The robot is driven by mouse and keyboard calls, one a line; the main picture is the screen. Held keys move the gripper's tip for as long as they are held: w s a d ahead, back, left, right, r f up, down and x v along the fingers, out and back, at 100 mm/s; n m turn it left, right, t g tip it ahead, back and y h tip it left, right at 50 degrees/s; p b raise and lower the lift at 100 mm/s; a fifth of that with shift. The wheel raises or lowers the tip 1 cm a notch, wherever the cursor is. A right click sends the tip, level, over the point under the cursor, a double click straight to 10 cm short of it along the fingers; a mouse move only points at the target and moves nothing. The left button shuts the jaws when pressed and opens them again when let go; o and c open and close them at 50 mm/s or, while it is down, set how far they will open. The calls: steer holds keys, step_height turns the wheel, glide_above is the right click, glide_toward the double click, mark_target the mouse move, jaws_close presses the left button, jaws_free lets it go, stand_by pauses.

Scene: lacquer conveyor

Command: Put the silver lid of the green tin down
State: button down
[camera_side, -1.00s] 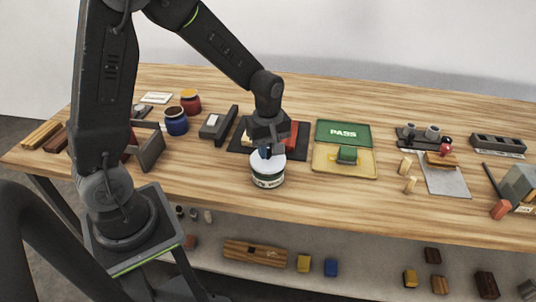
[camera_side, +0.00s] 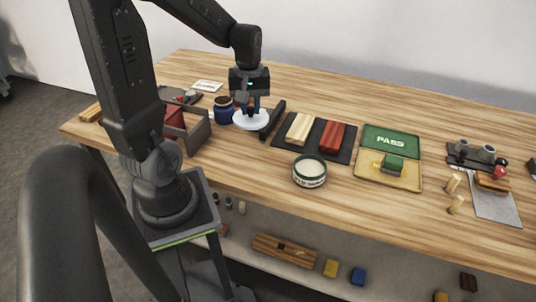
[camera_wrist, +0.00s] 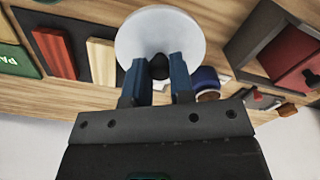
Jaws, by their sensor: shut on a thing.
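My gripper (camera_side: 253,104) is shut on the dark knob (camera_wrist: 159,66) of the pale silver lid (camera_side: 250,121). The lid is a round, flat disc, about level; it also fills the top middle of the wrist view (camera_wrist: 160,35). It is at or just above the table between the blue jar and a dark bar; I cannot tell whether it touches the wood. The green tin (camera_side: 309,174), with a white label band, stands upright and open on the table to the right, with pale contents showing. The blue fingers partly hide the knob.
The blue jar (camera_side: 223,110) is close left of the lid, the dark bar (camera_side: 273,119) close right. A black tray (camera_side: 318,143) holds a cream and a red block. A grey box (camera_side: 197,137) with a red part stands at left. Bare wood lies in front of the lid.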

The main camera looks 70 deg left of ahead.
steer(key=s+a+f+m, duration=0.2)
steer(key=s+a, duration=0.1)
steer(key=s, duration=0.4)
glide_above(263, 166)
step_height(263, 166, down, 8)
steer(key=shift+s+r, duration=0.1)
steer(key=shift+r, duration=0.15)
steer(key=shift+f, duration=2.05)
steer(key=c, duration=1)
jaws_free()
steer(key=shift+f, duration=0.15)
